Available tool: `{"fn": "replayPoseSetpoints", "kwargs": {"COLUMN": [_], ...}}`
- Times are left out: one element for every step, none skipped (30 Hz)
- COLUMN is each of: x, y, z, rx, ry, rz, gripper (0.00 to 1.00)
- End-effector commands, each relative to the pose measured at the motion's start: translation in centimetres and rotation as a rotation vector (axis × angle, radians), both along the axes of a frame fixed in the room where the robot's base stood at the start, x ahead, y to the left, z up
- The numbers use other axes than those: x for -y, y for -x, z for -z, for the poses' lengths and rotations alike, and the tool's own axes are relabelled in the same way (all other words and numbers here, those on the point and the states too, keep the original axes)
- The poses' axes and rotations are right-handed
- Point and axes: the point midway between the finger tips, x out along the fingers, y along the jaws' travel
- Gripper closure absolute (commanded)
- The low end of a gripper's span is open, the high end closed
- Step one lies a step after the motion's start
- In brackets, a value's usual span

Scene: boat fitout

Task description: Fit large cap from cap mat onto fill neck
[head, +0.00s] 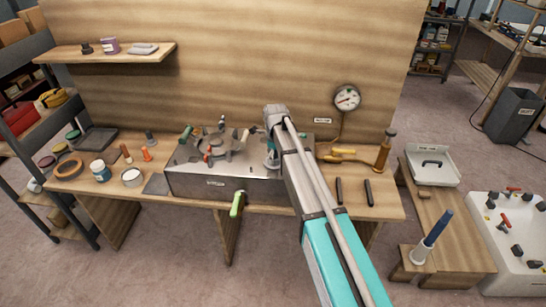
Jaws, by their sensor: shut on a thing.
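My gripper (270,160) is over the right part of the steel tank top, partly hidden by my arm. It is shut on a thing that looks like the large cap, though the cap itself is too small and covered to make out. The steel tank (222,187) stands on the bench with several grey fittings on its top. Which fitting is the fill neck is not clear at this size. A small dark grey mat (155,185), which may be the cap mat, lies bare on the bench left of the tank.
Jars (98,170), a white pot (132,177), a brown ring (69,169) and orange cones (147,155) stand left. A gauge (346,98), a brass pump (384,150) and dark-handled tools (339,190) are right.

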Motion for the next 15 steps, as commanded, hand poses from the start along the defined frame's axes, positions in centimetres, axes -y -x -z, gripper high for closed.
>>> {"fn": "replayPoseSetpoints", "kwargs": {"x": [0.0, -0.01, -0.01, -0.01, -0.01, -0.02, -0.02, -0.03, -0.03, -0.03, -0.03, -0.03, -0.03, -0.04, -0.04], "y": [0.01, 0.01, 0.01, 0.01, 0.01, 0.01, 0.01, 0.01, 0.01, 0.01, 0.01, 0.01, 0.01, 0.02, 0.02], "z": [-0.01, -0.02, -0.02, -0.02, -0.02, -0.02, -0.02, -0.02, -0.02, -0.02, -0.02, -0.02, -0.02, -0.02, -0.02], "rx": [0.0, 0.0, 0.0, 0.0, 0.0, 0.0, 0.0, 0.0, 0.0, 0.0, 0.0, 0.0, 0.0, 0.0, 0.0], "ry": [0.0, 0.0, 0.0, 0.0, 0.0, 0.0, 0.0, 0.0, 0.0, 0.0, 0.0, 0.0, 0.0, 0.0, 0.0], "rz": [0.0, 0.0, 0.0, 0.0, 0.0, 0.0, 0.0, 0.0, 0.0, 0.0, 0.0, 0.0, 0.0, 0.0, 0.0], "gripper": [0.81, 0.81, 0.81, 0.81, 0.81, 0.81, 0.81, 0.81, 0.22, 0.16, 0.11, 0.03, 0.0, 0.0, 0.0]}}
